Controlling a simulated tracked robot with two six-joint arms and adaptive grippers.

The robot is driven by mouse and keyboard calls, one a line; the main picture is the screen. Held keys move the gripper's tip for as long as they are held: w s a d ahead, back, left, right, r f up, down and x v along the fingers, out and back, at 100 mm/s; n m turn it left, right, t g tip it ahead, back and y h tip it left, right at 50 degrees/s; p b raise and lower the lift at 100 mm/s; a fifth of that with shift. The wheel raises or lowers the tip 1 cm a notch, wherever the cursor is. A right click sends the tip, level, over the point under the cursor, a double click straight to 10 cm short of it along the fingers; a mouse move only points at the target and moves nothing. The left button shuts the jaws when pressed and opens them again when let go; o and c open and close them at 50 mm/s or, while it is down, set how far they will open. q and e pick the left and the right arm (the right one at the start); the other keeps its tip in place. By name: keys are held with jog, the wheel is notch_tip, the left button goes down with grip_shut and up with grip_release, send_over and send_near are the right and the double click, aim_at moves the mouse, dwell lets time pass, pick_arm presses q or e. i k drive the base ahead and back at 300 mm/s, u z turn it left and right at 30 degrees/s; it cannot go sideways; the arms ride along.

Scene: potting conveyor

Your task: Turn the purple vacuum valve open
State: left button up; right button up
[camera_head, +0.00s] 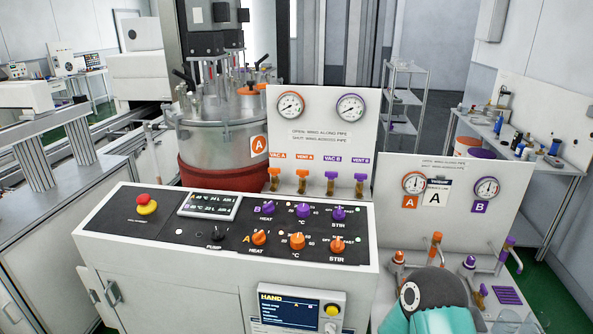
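The valve under the purple VAC B label (331,182) is on the white gauge panel (320,120) behind the control console. It has a small purple top over a brass-coloured body. Its wing is too small to tell whether it lies along or across the pipe. The purple VENT B valve (360,185) is just right of it. The orange VAC A valve (274,179) and VENT A valve (302,181) are to the left. A teal and grey part of my arm shows at the bottom, right of centre, well below the valves. I see no fingers of either gripper.
The console (230,225) with several knobs stands in front of the panel. A lower right panel (460,200) has two gauges and more orange and purple fittings (468,264). A steel vessel (215,135) stands behind left. A side table (530,160) is at right.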

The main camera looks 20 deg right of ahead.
aim_at(331, 175)
jog(key=u, duration=0.7)
jog(key=i, duration=0.4)
jog(key=u, duration=0.75)
jog(key=i, duration=0.55)
jog(key=z, duration=1.85)
